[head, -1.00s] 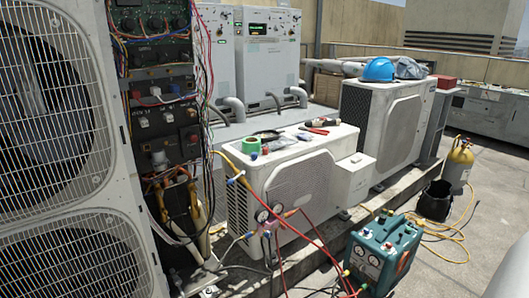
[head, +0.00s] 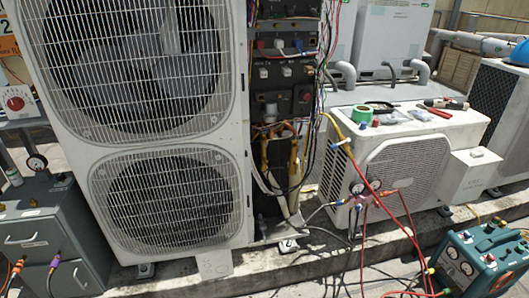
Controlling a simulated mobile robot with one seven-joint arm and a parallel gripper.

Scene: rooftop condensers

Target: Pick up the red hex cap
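I cannot make out a red hex cap for certain in the head view. The small white condenser (head: 405,150) at the right carries a red-handled tool (head: 437,112), a roll of green tape (head: 365,115) and other small items on its top. A small red part (head: 259,44) shows on the open dark electrical panel (head: 285,75), but it is too small to identify. My gripper is not in view.
A tall twin-fan condenser (head: 165,130) fills the left middle. A teal recovery machine (head: 475,260) sits at lower right. Red hoses (head: 362,240) hang to the ground.

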